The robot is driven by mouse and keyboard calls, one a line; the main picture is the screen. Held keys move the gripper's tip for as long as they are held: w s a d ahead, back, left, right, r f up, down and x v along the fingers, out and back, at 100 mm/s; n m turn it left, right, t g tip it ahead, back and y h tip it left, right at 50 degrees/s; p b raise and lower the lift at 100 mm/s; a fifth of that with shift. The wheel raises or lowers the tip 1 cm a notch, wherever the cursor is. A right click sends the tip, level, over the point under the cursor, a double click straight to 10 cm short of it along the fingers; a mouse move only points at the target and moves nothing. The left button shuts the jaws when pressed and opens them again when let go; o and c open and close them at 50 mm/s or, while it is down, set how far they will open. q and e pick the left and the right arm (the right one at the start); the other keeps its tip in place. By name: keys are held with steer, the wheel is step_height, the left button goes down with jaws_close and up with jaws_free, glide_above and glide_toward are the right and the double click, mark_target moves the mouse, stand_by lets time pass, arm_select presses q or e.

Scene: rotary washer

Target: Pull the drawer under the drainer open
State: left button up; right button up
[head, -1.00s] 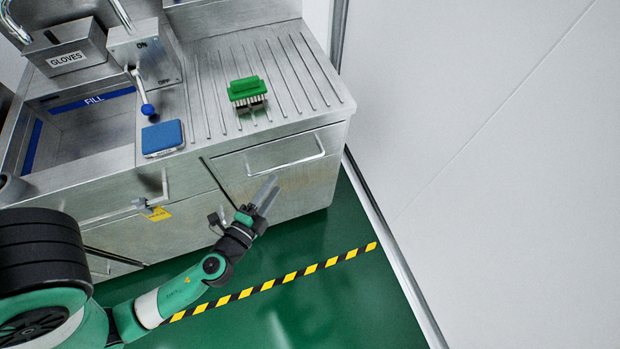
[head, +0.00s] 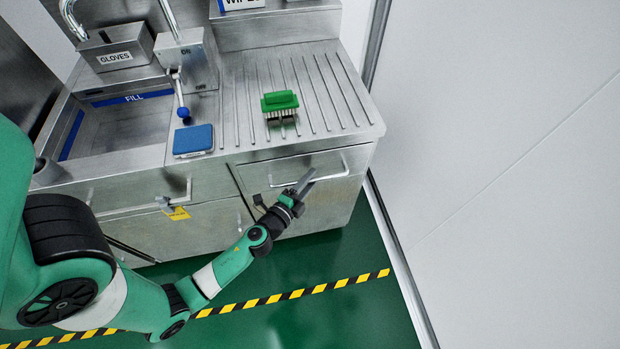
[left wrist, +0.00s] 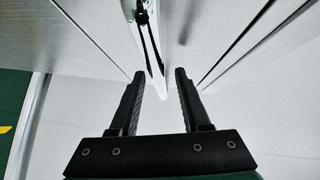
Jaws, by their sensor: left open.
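The steel drawer (head: 257,174) under the ribbed drainer (head: 322,70) is closed, its front flush with the cabinet. Its bar handle (head: 335,176) runs across the front, with its middle partly hidden by my left gripper (head: 306,178). The left gripper is at the handle, fingers pointing up toward the drawer front. In the left wrist view the left gripper (left wrist: 160,82) is open, with a gap between its two black fingers. A pale bar-like shape lies ahead of that gap; I cannot tell whether it is between the fingers or touching them. My right gripper is out of view.
A green brush (head: 280,103) lies on the drainer and a blue sponge (head: 193,140) beside the sink (head: 115,130). A yellow tag (head: 176,213) hangs at the left cabinet. A white wall (head: 480,150) bounds the right.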

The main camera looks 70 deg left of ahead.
arm_select(q)
steer(key=shift+w+a, duration=0.15)
steer(key=shift+w, duration=0.1)
jaws_close()
stand_by(1.3)
